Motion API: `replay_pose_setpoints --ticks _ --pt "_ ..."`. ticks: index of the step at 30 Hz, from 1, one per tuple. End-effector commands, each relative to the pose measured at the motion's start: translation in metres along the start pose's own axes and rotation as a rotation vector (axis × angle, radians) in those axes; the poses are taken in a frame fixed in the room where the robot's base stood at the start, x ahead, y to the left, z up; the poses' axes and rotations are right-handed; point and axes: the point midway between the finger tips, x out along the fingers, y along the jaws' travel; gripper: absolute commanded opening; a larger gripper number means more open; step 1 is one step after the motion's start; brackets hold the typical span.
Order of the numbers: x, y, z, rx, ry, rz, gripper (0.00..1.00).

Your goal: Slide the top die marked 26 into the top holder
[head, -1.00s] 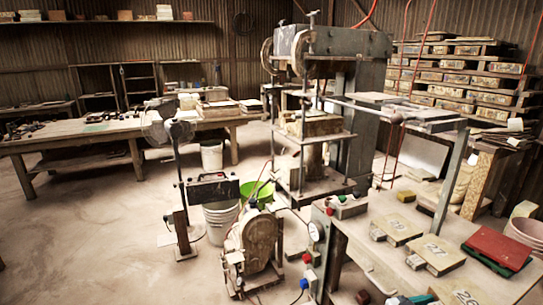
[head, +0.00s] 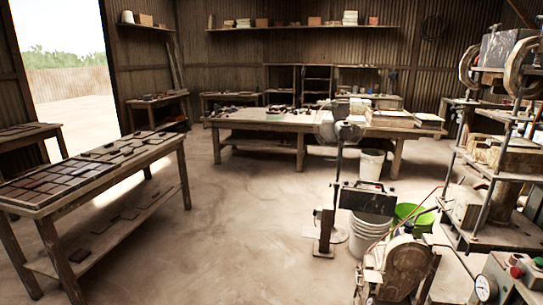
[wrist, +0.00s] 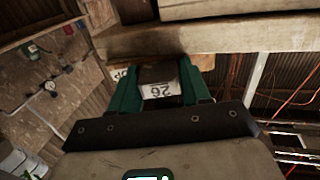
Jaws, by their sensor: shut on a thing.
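My gripper (wrist: 163,74) shows only in the wrist view, with its green fingers on either side of a dark block. They are shut on this block, the top die (wrist: 160,91), whose pale label reads 26, turned round in the picture. Part of the die's far side is hidden. The press (head: 505,150) stands cut off at the right edge of the head view. I cannot make out its top holder there.
In the head view, a table of tiles (head: 85,170) stands at left and a long workbench (head: 290,122) at the back. A white bucket (head: 368,230) and a green tub (head: 408,212) stand left of the press. Open floor lies between.

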Motion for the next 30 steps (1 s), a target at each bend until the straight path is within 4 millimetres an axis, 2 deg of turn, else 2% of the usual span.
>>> replay_pose_setpoints --ticks 1,3,11,30 --pt "0.000 0.000 0.001 -0.001 -0.001 0.000 0.06" --pt "0.000 0.000 0.001 -0.001 -0.001 0.000 0.00" --pt "0.000 -0.001 -0.002 0.002 0.002 -0.001 0.00" --pt "0.000 -0.001 -0.024 0.002 0.003 -0.001 0.00"
